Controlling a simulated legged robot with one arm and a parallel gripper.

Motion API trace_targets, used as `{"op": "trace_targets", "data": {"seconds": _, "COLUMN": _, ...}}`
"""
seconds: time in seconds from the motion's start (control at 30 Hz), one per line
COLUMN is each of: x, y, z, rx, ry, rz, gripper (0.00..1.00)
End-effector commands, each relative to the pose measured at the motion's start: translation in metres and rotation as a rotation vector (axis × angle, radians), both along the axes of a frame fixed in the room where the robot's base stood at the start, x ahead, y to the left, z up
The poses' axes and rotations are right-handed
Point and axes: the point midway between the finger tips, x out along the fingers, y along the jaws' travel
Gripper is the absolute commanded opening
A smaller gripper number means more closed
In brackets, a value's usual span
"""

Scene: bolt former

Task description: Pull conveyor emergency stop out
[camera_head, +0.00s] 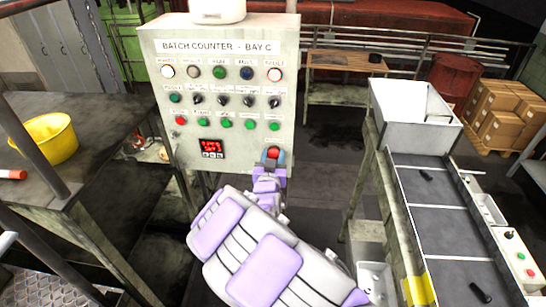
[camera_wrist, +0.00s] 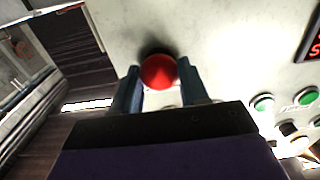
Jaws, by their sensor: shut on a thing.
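A red emergency stop knob (camera_head: 273,152) sits at the lower right of the grey control panel (camera_head: 285,60) labelled "BATCH COUNTER - BAY C". My gripper (camera_head: 274,158) is at this knob, with a finger on each side of it. In the wrist view the round red knob (camera_wrist: 158,72) lies between the two dark fingertips of my gripper (camera_wrist: 158,80), against the pale panel face (camera_wrist: 225,40). My gripper is shut on the knob. The knob's shaft is hidden behind its head.
Rows of lamps and green buttons (camera_head: 250,124) and a red display (camera_head: 211,147) are on the panel. A conveyor (camera_head: 430,190) with its own button box (camera_head: 518,255) runs at right. A table (camera_head: 90,125) with a yellow bowl (camera_head: 48,138) stands at left.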

Motion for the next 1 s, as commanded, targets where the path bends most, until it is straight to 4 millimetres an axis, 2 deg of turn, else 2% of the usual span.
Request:
{"op": "trace_targets", "data": {"seconds": 0.63, "x": -0.0069, "y": 0.0021, "z": -0.0006, "rx": -0.002, "ry": 0.002, "rz": 0.004, "gripper": 0.00}}
{"op": "trace_targets", "data": {"seconds": 0.67, "x": -0.0070, "y": 0.0021, "z": -0.0006, "rx": -0.002, "ry": 0.002, "rz": 0.004, "gripper": 0.45}}
{"op": "trace_targets", "data": {"seconds": 0.9, "x": -0.0053, "y": 0.0014, "z": -0.0005, "rx": -0.001, "ry": 0.001, "rz": 0.003, "gripper": 0.68}}
{"op": "trace_targets", "data": {"seconds": 1.0, "x": -0.0043, "y": 0.0000, "z": -0.0006, "rx": 0.000, "ry": 0.001, "rz": 0.002, "gripper": 0.68}}
